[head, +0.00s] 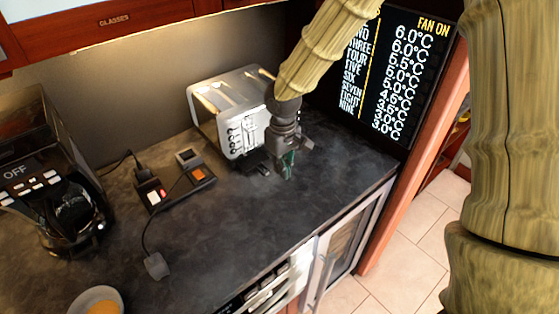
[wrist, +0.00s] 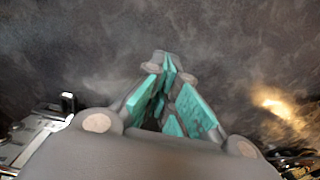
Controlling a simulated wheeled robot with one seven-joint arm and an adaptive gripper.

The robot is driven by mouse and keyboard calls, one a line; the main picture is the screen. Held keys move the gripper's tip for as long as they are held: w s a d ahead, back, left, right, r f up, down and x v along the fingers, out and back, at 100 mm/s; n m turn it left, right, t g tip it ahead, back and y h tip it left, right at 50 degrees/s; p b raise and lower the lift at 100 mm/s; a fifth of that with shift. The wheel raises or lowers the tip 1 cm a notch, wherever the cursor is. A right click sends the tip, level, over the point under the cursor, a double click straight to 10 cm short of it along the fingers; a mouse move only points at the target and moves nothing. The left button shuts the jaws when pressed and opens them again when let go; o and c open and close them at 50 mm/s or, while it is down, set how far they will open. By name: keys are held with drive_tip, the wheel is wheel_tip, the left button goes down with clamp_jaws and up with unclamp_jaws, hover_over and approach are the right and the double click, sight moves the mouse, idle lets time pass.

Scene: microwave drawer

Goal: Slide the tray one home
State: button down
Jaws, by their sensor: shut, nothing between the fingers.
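No part is plainly readable as tray one. Below the counter's front edge, a silver-fronted unit with slots or racks (head: 272,292) shows at the bottom of the head view, cut off by the frame. A glass-fronted door (head: 345,245) is to its right. My gripper (head: 288,168) is over the counter, in front of the toaster's right end and away from that unit. In the wrist view its teal fingers (wrist: 170,65) converge at the tips, shut and empty, over bare dark counter. A black panel (head: 390,75) lists numbers with temperatures and reads FAN ON.
A silver toaster (head: 232,105) stands close to my gripper. A small device with an orange button (head: 198,173), a plug strip (head: 150,193), a coffee maker (head: 50,190) and a bowl (head: 97,300) occupy the left. The counter (head: 240,220) is clear at middle and right.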

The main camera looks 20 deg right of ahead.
sight(274, 183)
wheel_tip(274, 183, down, 7)
drive_tip(key=shift+r+p, duration=0.1)
drive_tip(key=shift+p, duration=0.8)
drive_tip(key=shift+w+a+r+p, duration=0.1)
drive_tip(key=shift+w+a+p, duration=0.1)
drive_tip(key=shift+w+p, duration=0.25)
drive_tip(key=shift+w+a+r+p, duration=0.1)
drive_tip(key=shift+w+a+p, duration=0.1)
drive_tip(key=shift+w, duration=0.4)
drive_tip(key=shift+w+a+f+p, duration=0.1)
drive_tip(key=shift+w+a+p, duration=0.1)
drive_tip(key=shift+w, duration=0.25)
drive_tip(key=shift+w+a+p, duration=0.1)
drive_tip(key=shift+w+p, duration=0.05)
drive_tip(key=shift+w, duration=0.25)
